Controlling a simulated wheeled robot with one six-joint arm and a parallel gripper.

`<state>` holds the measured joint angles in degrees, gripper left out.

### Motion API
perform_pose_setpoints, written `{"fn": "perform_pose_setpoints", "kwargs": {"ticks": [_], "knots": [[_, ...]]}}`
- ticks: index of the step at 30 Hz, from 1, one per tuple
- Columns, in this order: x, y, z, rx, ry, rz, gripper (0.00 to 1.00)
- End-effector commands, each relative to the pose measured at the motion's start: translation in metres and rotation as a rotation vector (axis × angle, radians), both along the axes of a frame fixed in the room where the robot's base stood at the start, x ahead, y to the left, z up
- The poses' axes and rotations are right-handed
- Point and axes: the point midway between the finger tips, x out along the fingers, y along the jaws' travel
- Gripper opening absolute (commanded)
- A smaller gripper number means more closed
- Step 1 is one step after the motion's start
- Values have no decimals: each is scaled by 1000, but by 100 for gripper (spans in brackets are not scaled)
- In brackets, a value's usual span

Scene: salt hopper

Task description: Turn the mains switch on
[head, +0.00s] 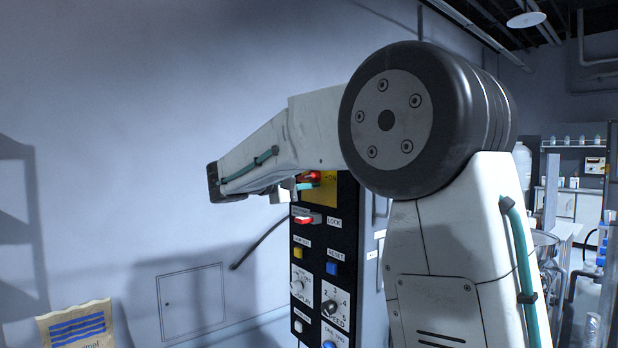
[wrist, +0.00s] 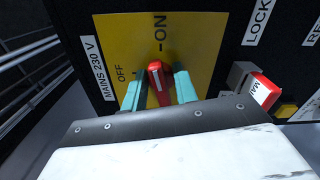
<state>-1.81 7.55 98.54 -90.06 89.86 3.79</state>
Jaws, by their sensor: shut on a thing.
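The mains switch (wrist: 155,78) is a red handle on a yellow plate (wrist: 205,50) marked MAINS 230 V, OFF and ON. In the wrist view its visible end points up towards the ON mark, to the right of the word OFF. My gripper (wrist: 158,92) has one teal finger on each side of the handle and is shut on it. The switch's lower part is hidden by my gripper.
A second red-ended switch (head: 303,220) sits just below, by the LOCK label. Further down the black panel (head: 315,255) are a yellow button (head: 298,253), a blue RESET button (head: 332,269) and knobs. A paper bag (head: 76,327) stands at lower left.

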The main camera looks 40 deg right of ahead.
Motion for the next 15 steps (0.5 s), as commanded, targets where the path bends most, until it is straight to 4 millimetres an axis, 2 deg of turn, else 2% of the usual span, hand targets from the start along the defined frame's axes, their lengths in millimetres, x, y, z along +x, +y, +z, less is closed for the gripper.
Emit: {"fn": "perform_pose_setpoints", "kwargs": {"ticks": [6,15], "knots": [[0,1,-2,6,-128,1,6],[0,1,-2,9,-217,1,6]]}}
